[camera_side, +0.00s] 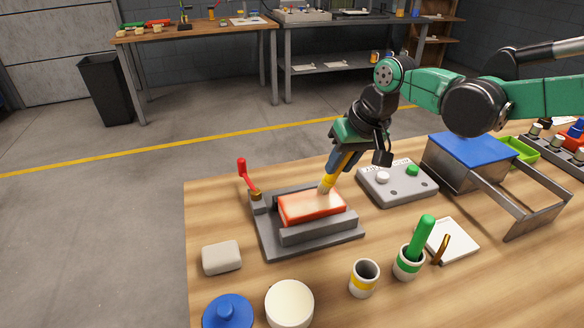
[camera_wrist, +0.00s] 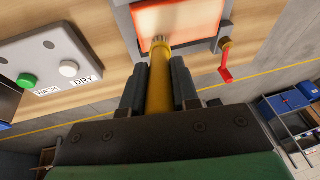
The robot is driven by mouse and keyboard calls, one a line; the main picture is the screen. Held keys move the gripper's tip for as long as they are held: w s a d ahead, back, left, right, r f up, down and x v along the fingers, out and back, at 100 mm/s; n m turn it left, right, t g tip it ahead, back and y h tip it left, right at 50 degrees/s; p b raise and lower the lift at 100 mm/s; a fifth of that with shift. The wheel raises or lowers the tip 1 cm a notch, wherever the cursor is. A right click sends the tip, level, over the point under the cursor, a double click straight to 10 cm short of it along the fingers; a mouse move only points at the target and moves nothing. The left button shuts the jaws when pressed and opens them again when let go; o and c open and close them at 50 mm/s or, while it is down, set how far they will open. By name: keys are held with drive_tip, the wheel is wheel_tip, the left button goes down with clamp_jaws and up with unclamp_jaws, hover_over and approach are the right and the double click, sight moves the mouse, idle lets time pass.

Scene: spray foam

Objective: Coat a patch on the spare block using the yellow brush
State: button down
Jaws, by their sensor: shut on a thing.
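My gripper (camera_side: 345,162) is shut on the yellow brush (camera_side: 328,182), which points down and is tilted. In the wrist view the brush (camera_wrist: 159,78) sits between the two dark fingers of my gripper (camera_wrist: 160,88). Its bristle tip is at the far right part of the top of an orange-red block (camera_side: 305,208); contact is hard to tell. The block lies in a grey clamp fixture (camera_side: 320,233) and also shows in the wrist view (camera_wrist: 190,20), with a paler glow on its top. A plain beige-grey block (camera_side: 221,257) lies apart on the table, left of the fixture.
A red-handled lever (camera_side: 247,178) stands at the fixture's left corner. A yellow-banded cup (camera_side: 364,279) is empty; a green-banded cup (camera_side: 408,263) holds a green brush (camera_side: 421,238). A button box (camera_side: 397,182) stands behind right. A white round container (camera_side: 289,304) and blue lid (camera_side: 228,311) are in front.

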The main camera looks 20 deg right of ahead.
drive_tip(key=shift+a, duration=4.3)
drive_tip(key=shift+d, duration=5.35)
wheel_tip(320, 180, up, 8)
